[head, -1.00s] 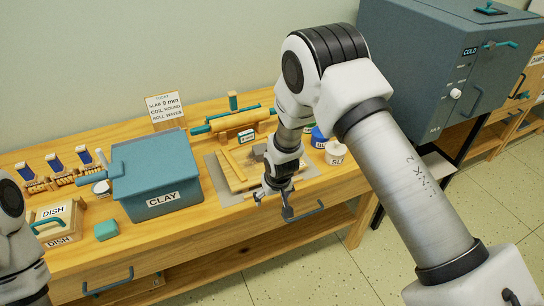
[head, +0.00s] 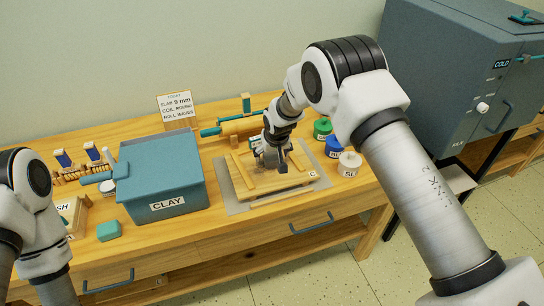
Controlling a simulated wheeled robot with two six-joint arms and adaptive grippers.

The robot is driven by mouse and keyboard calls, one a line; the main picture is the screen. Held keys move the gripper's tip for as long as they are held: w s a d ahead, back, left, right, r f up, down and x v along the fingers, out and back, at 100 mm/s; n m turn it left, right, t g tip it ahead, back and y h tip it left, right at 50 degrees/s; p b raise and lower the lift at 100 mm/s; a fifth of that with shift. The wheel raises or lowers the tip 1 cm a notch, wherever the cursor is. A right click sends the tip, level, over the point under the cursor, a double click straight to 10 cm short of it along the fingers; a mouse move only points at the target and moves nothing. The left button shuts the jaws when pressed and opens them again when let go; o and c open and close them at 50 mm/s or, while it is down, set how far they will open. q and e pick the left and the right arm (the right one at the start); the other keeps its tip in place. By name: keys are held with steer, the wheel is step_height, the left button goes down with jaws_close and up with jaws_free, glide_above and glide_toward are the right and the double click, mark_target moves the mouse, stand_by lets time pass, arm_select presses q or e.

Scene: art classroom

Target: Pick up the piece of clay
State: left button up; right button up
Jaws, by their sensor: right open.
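My right gripper (head: 272,160) points down over the wooden board (head: 245,184) on the table, between its two wooden strips. Its jaws are open. The piece of clay cannot be made out clearly; the gripper covers the part of the board where a grey lump showed before. I cannot tell whether the fingers touch it. My left arm shows at the left edge, but its gripper is out of view.
A lidded blue bin labelled CLAY (head: 163,180) stands left of the board. Green (head: 322,128), blue (head: 334,146) and white (head: 349,164) jars stand close on the right. A teal block (head: 109,230) sits front left.

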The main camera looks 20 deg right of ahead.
steer(key=shift+x, duration=1.2)
steer(key=shift+r, duration=0.2)
steer(key=c, duration=0.6)
steer(key=shift+d, duration=0.1)
steer(key=c, duration=0.8)
steer(key=shift+o, duration=0.2)
